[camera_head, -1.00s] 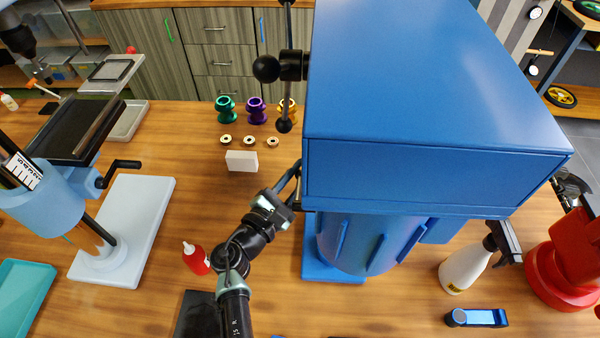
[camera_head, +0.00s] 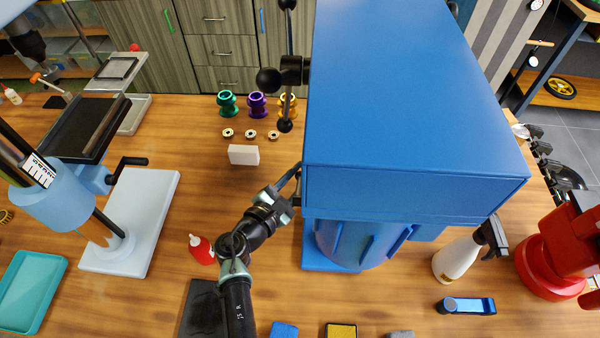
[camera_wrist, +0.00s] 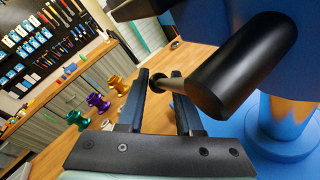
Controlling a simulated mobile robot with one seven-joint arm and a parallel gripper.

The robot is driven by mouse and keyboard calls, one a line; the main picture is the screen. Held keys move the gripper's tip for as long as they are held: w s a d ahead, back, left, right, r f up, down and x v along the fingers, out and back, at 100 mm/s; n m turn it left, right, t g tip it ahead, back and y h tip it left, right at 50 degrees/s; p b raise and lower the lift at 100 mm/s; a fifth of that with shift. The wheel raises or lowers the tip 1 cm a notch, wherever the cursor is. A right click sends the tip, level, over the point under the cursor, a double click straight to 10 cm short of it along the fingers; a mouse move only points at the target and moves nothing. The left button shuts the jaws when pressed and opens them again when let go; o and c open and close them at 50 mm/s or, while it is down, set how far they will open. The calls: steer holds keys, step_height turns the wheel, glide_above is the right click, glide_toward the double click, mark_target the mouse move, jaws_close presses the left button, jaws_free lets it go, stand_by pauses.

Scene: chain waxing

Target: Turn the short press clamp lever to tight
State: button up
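The short press is the large blue press (camera_head: 415,110) in the middle of the head view. My gripper (camera_head: 292,178) is at the left side of its housing, and its tips are partly hidden there. In the wrist view my gripper (camera_wrist: 160,80) has its two fingers apart. What looks like the clamp lever, a thin rod with a dark knob (camera_wrist: 157,84), reaches into the space between the fingers. A thick black cylinder (camera_wrist: 245,65) is close to the camera at the right and covers part of the right finger. I cannot tell whether a finger touches the rod.
A black ball-ended handle (camera_head: 290,75) sticks out of the press above my gripper. A white block (camera_head: 244,155), several coloured hubs (camera_head: 257,105) and a red bottle (camera_head: 201,249) stand to the left. A light blue press (camera_head: 60,205) stands further left. A spray bottle (camera_head: 457,258) is at the right.

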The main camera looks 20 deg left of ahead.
steer(key=o, duration=0.3)
steer(key=b+v, duration=0.2)
steer(key=v, duration=1.1)
stand_by(0.3)
